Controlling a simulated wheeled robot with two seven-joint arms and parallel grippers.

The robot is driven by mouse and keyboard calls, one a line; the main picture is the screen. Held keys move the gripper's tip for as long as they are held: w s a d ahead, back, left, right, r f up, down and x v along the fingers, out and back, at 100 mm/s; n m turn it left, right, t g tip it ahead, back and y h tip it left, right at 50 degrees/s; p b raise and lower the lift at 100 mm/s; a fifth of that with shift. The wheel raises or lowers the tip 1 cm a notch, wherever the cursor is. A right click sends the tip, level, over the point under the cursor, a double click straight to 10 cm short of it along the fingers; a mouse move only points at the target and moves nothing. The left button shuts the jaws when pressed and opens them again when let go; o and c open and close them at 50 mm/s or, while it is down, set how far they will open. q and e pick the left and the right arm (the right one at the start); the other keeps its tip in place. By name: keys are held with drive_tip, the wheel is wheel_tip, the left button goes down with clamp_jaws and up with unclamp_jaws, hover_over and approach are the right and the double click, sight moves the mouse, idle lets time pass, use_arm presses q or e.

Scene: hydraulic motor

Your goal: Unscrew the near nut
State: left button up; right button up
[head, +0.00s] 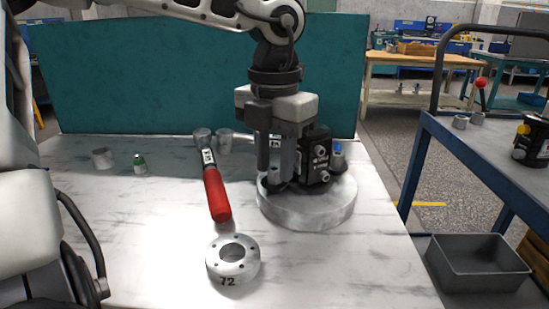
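The hydraulic motor, a black block (319,160) with silver ports on its right side, stands on a round pale stone-like base (310,213) on the table. My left gripper (275,168) points straight down over the left part of this base, right beside the black block. Its fingertips reach down close to the base top. I cannot tell whether the fingers are closed on something between them. The near nut cannot be made out; the gripper or motor may hide it. My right gripper is not in view.
A red-handled wrench (215,190) lies left of the base. A metal ring marked 72 (232,258) lies in front. A teal panel (130,85) stands behind. A blue cart (470,150) is right.

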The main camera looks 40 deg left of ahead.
use_arm(q)
drive_tip(key=m+p, duration=0.1)
drive_tip(key=m, duration=0.4)
drive_tip(key=shift+r+p, duration=0.15)
drive_tip(key=shift+p, duration=0.2)
drive_tip(key=m, duration=0.3)
drive_tip(key=shift+m+p, duration=0.3)
drive_tip(key=shift+p, duration=0.05)
drive_tip(key=shift+m, duration=0.8)
